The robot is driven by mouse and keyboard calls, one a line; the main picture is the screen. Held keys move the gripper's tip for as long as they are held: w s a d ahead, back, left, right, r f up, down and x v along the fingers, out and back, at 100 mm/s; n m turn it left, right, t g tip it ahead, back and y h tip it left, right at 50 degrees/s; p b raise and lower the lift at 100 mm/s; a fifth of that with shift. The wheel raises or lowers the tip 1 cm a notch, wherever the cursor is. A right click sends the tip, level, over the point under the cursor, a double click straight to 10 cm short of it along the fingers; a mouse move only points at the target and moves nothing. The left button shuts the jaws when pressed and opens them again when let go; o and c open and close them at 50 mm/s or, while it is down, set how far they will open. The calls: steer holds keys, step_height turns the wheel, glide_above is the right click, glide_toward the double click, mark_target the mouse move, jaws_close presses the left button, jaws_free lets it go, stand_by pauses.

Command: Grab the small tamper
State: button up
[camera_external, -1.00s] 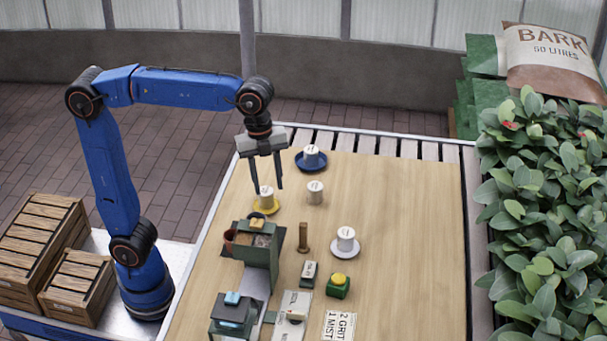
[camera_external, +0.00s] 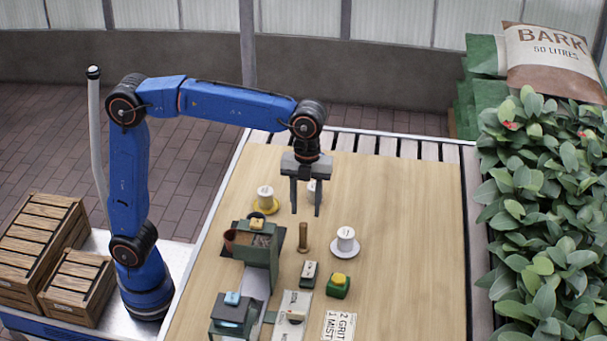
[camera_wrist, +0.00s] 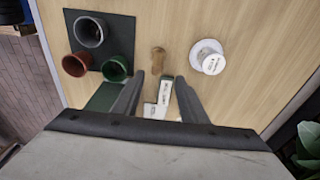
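The small tamper appears to be the brown wooden post (camera_external: 303,237) standing upright on the wooden table. In the wrist view the tamper (camera_wrist: 158,60) lies just beyond the fingertips, roughly in line with the gap between them. My gripper (camera_external: 306,212) is open and empty, pointing down above the table, with its tips appearing above the tamper in the outside view. The wrist view also shows both fingers apart (camera_wrist: 160,78). The height gap to the tamper is hard to judge.
A white cup on a white saucer (camera_external: 345,253) stands right of the tamper. A green stand (camera_external: 262,255) is on its left; the wrist view shows grey (camera_wrist: 89,32), terracotta and green pots there. A small labelled block (camera_external: 309,273) and a yellow-topped green box (camera_external: 338,287) stand in front.

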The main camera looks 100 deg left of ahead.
mark_target(305, 225)
steer(key=f, duration=0.5)
steer(key=shift+d, duration=0.35)
steer(key=shift+s+d+f, duration=0.15)
steer(key=shift+f, duration=1.3)
steer(key=shift+s+d+f, duration=0.15)
steer(key=shift+f, duration=1.3)
jaws_close()
